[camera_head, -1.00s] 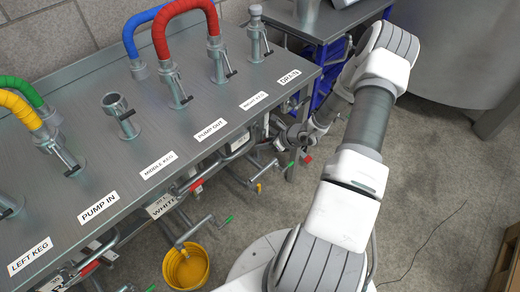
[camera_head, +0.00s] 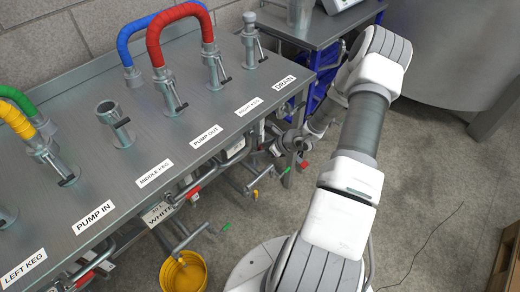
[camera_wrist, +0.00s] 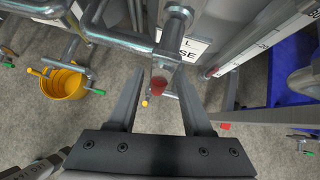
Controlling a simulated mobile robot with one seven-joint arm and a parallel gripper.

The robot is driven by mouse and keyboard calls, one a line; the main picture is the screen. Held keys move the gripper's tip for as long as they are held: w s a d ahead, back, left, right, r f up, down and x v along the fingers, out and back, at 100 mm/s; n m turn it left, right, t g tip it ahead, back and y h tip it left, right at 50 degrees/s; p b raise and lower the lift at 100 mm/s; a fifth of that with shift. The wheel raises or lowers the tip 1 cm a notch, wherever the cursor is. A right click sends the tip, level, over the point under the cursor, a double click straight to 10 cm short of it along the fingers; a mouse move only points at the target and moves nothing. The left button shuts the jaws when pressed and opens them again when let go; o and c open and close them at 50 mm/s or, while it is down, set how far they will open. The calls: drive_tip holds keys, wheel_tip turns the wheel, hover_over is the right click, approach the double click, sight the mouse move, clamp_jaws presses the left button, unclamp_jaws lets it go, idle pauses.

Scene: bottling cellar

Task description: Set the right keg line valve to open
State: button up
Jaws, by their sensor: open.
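The label I take to read "right keg" (camera_head: 250,107) is on the front of the steel bench, between "pump out" and "drain". A pipe fitting with a red-ended part (camera_wrist: 159,86) shows between my gripper's fingers in the wrist view. Which valve this is, and its setting, I cannot tell. My gripper (camera_wrist: 160,78) is open, with its fingers either side of the fitting and no clear contact. In the head view the gripper end is below the bench front near the right keg label, largely hidden by my arm and pipework.
The steel bench (camera_head: 75,182) carries labelled posts with red (camera_head: 180,17) and blue hoses. Pipes and colour-tipped levers crowd below its front edge. A yellow bucket (camera_head: 184,272) stands on the floor and shows in the wrist view (camera_wrist: 63,82). Open floor lies right of my arm.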

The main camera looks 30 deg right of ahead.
drive_tip(key=p+v, duration=0.4)
drive_tip(key=v, duration=1.3)
drive_tip(key=shift+r, duration=0.15)
drive_tip(key=shift+d, duration=0.1)
drive_tip(key=a+r+n+g+p, duration=0.1)
drive_tip(key=a+r+n+p, duration=0.1)
drive_tip(key=a+r+n, duration=0.6)
drive_tip(key=a+r+n+p, duration=0.2)
drive_tip(key=r+n, duration=0.2)
drive_tip(key=r, duration=0.8)
drive_tip(key=a+r+n+g+p, duration=0.1)
drive_tip(key=a+r+n+p, duration=0.1)
drive_tip(key=a+r+n, duration=0.55)
drive_tip(key=s+a+r+n+h+p, duration=0.2)
drive_tip(key=s+a+r+n, duration=0.1)
drive_tip(key=s+r+n, duration=0.2)
drive_tip(key=s+a+r+n+h+p, duration=0.2)
drive_tip(key=s+r+n, duration=0.3)
drive_tip(key=s+r, duration=0.3)
wheel_tip(320, 180, up, 3)
drive_tip(key=shift+s+a+r+p, duration=0.15)
drive_tip(key=shift+s+a+p, duration=0.25)
drive_tip(key=shift+p, duration=0.25)
